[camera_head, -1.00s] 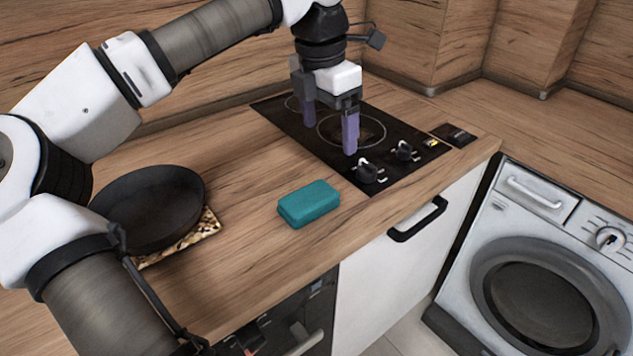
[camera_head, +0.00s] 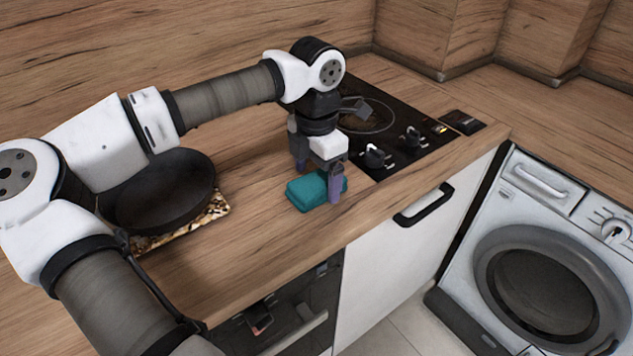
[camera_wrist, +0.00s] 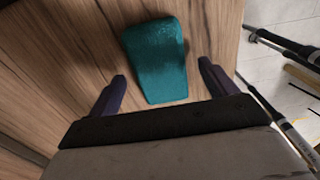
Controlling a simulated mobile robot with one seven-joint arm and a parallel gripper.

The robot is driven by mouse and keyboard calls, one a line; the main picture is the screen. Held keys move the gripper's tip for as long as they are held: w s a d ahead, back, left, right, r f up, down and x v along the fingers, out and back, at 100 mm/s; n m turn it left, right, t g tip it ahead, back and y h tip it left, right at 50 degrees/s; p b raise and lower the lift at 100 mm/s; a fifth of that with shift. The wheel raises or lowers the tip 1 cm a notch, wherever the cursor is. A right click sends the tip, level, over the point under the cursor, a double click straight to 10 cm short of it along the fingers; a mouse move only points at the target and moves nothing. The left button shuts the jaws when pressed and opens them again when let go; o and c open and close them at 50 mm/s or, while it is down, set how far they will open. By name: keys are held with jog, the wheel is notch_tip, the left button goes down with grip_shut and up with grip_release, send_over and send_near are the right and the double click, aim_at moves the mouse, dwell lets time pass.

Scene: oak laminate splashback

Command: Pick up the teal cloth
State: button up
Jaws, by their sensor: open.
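The teal cloth (camera_head: 306,192) is a small block-like folded piece lying on the wooden counter, left of the hob. My gripper (camera_head: 318,182) is open and low over the counter at the cloth's right end, and its near finger hides part of the cloth. In the wrist view the cloth (camera_wrist: 156,62) lies ahead of the fingers, its near end reaching between the open fingertips (camera_wrist: 162,82). A finger stands on each side of it with a visible gap. I cannot tell the exact height of the fingertips above the counter.
A black pan (camera_head: 165,190) sits on a patterned board (camera_head: 205,215) at the left, beneath my arm. The black hob (camera_head: 405,125) with knobs (camera_head: 374,157) is just right of my gripper. The counter's front edge is close, above a white door with a black handle (camera_head: 424,205).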

aim_at(317, 180)
jog(key=shift+f, duration=0.9)
jog(key=shift+c, duration=0.4)
jog(key=c, duration=1)
notch_tip(317, 180, up, 20)
jog(key=b, duration=0.1)
